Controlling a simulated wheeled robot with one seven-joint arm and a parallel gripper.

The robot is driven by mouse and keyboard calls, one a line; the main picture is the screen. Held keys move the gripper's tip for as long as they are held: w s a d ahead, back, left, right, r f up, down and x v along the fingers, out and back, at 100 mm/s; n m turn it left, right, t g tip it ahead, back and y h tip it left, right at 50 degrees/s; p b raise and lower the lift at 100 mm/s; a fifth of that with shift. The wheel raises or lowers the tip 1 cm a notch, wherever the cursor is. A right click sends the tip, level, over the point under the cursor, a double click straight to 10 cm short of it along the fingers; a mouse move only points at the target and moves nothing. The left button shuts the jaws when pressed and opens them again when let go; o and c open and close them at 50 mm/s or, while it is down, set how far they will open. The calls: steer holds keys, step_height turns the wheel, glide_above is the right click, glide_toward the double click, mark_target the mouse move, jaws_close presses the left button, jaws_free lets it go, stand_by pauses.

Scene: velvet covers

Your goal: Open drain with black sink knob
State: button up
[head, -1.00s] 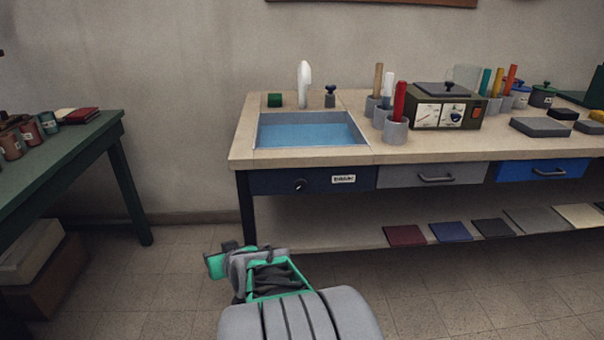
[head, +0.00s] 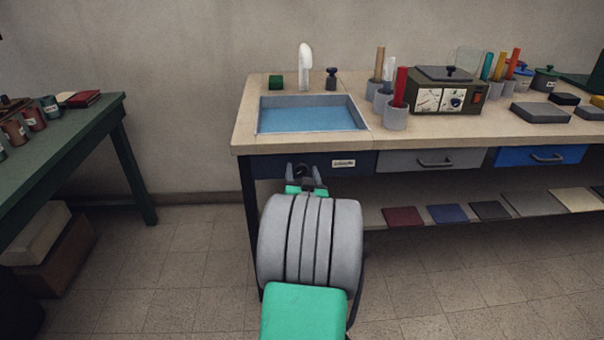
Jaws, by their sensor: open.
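The black sink knob (head: 301,170) is on the dark blue front panel (head: 270,163) below the sink, left of a small white label (head: 343,163). The sink (head: 312,118) is set in the bench top and holds blue water. My gripper (head: 302,172) is open, with its two fingers up at the panel, one on each side of the knob as seen from here. My arm hides part of the view below. I cannot tell whether the fingers touch the knob.
The beige bench top (head: 420,142) carries a white faucet (head: 305,68), grey cups with coloured rods and a dark device (head: 446,92). A grey drawer (head: 430,161) and a blue drawer (head: 540,156) are to the right. A green table (head: 70,145) stands at the left, with clear floor between.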

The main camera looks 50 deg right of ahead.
jaws_close()
stand_by(0.5)
steer(key=shift+m, duration=0.4)
steer(key=m, duration=0.3)
steer(key=shift+s+f+m, duration=0.1)
steer(key=shift+f+m, duration=0.05)
steer(key=shift+m, duration=0.15)
steer(key=m, duration=0.4)
steer(key=shift+m, duration=0.3)
steer(key=m+p, duration=0.2)
steer(key=m, duration=0.2)
steer(key=shift+s+d, duration=0.1)
steer(key=shift+f+m+p, duration=0.15)
steer(key=shift+m+p, duration=0.85)
steer(key=shift+m, duration=1.5)
